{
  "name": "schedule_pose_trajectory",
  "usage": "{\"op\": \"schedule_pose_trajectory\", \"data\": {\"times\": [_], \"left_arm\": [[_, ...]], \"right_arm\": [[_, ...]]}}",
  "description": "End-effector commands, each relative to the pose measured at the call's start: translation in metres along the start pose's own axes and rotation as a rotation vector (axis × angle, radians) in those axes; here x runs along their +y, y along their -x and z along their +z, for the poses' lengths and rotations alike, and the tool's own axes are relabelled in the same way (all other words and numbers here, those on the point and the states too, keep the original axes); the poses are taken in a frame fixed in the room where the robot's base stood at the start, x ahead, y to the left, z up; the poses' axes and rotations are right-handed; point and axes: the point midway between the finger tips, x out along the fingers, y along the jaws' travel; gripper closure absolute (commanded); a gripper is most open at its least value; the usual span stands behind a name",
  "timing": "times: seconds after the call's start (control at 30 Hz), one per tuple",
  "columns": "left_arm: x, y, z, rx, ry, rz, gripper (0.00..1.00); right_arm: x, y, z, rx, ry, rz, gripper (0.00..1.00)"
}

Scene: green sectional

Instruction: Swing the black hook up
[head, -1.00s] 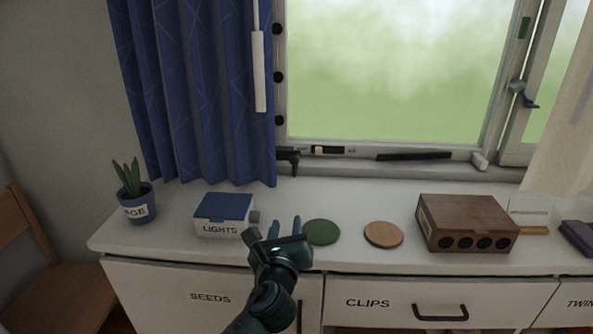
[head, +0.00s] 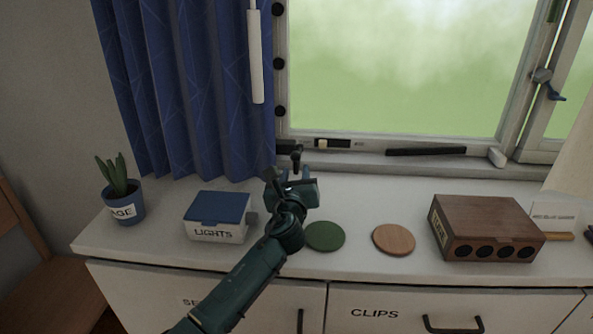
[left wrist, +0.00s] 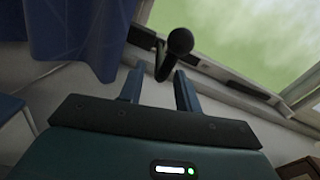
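The black hook (head: 296,158) is at the lower left corner of the window frame, by the curtain's edge. In the left wrist view its dark stem and round knob (left wrist: 180,41) stand just beyond the fingertips, in line with the gap between them. My left gripper (head: 291,174) is just in front of the hook and hides its lower part in the head view. In the left wrist view the two blue fingers of my left gripper (left wrist: 158,78) are apart with nothing clamped between them. My right gripper is not in view.
A blue curtain (head: 180,90) hangs left of the hook. On the cabinet top (head: 370,205) are a LIGHTS box (head: 217,213), a potted plant (head: 122,195), a green disc (head: 325,236), a wooden disc (head: 394,239) and a brown wooden box (head: 487,222). A black bar (head: 426,152) lies along the window's bottom rail.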

Motion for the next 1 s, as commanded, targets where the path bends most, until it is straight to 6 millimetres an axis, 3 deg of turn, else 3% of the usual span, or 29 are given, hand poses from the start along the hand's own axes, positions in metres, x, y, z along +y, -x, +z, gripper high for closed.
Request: {"op": "schedule_pose_trajectory", "data": {"times": [0.23, 0.63, 1.0], "left_arm": [[0.000, -0.027, -0.001, 0.000, -0.001, 0.000, 0.67], [0.000, -0.032, 0.000, 0.000, 0.000, 0.000, 0.67], [0.000, -0.032, 0.000, 0.001, 0.000, 0.000, 0.96]], "right_arm": [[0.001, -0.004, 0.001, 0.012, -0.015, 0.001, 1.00], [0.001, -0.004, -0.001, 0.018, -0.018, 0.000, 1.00], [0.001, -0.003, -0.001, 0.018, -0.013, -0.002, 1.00]]}}
